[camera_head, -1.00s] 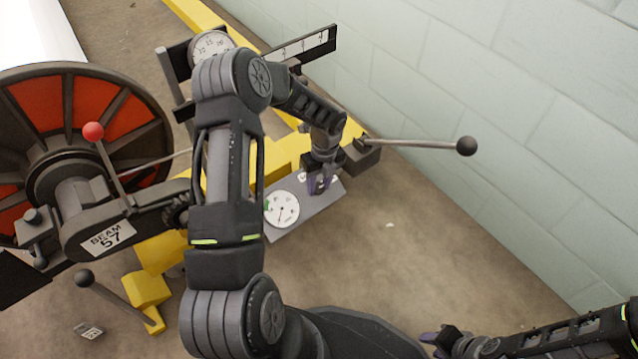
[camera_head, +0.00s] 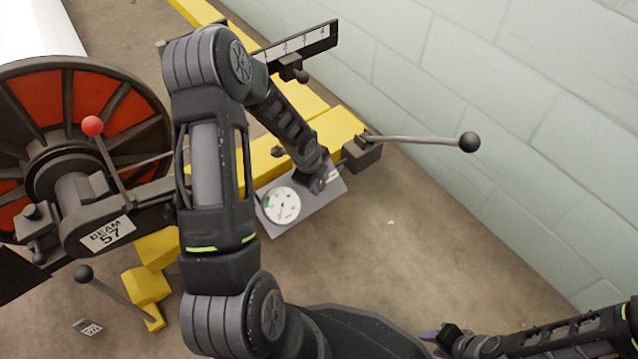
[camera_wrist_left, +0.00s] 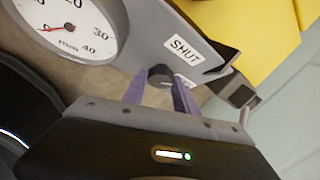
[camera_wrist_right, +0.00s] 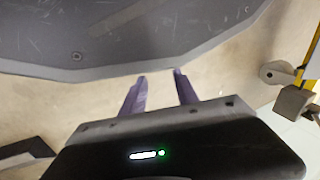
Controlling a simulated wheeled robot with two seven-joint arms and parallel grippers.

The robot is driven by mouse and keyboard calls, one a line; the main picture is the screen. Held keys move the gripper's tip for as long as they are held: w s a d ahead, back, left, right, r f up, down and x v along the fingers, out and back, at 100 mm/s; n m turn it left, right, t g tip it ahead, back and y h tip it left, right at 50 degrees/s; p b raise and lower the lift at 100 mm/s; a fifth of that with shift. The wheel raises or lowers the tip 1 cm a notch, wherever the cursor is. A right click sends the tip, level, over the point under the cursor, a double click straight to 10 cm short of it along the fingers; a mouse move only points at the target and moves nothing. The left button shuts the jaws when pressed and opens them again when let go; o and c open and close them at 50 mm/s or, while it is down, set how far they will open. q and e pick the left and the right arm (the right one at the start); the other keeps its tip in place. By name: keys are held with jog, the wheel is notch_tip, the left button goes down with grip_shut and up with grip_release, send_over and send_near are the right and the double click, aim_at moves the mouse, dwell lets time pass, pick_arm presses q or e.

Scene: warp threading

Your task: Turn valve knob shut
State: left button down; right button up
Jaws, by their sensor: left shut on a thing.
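The valve knob (camera_wrist_left: 160,75) is a small dark round piece on a grey panel (camera_wrist_left: 140,30), which also shows in the head view (camera_head: 290,222). My left gripper (camera_head: 318,184) is at the panel's right part, its purple fingers shut on the knob in the left wrist view (camera_wrist_left: 158,88). The fingers hide part of the knob. A white label reading SHUT (camera_wrist_left: 184,49) lies just beyond it. A second label is partly covered by a finger. A round white gauge (camera_head: 282,205) with a red needle sits left of the knob. My right gripper (camera_head: 436,338) is open and empty, low at the right.
A yellow beam (camera_head: 275,160) runs behind the panel. A ball-ended lever (camera_head: 425,141) sticks out towards the wall (camera_head: 540,110). A red-and-black beam flange (camera_head: 75,110) and a red-ball lever (camera_head: 105,155) stand left. The floor right of the panel is clear.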

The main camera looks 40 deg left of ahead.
pick_arm(q)
jog(key=n+t+b, duration=0.1)
jog(key=n+b, duration=0.1)
jog(key=b, duration=0.1)
jog(key=n+t+b, duration=0.1)
jog(key=b, duration=0.2)
jog(key=shift+s+d+f+n+y+b, duration=0.1)
jog(key=shift+d+f+n+y+b, duration=0.05)
jog(key=shift+f+n+y+b, duration=0.2)
jog(key=shift+n+t+b, duration=0.4)
jog(key=shift+n+t, duration=0.1)
jog(key=shift+n, duration=0.05)
jog(key=shift+s+r+n+t+y, duration=0.1)
jog(key=shift+s+n+t+y, duration=0.15)
jog(key=shift+n+y, duration=0.35)
jog(key=shift+n+t+y, duration=0.45)
jog(key=shift+n+t, duration=0.2)
jog(key=shift+n, duration=0.85)
jog(key=c, duration=1)
grip_release()
jog(key=shift+o, duration=0.2)
jog(key=shift+r, duration=0.1)
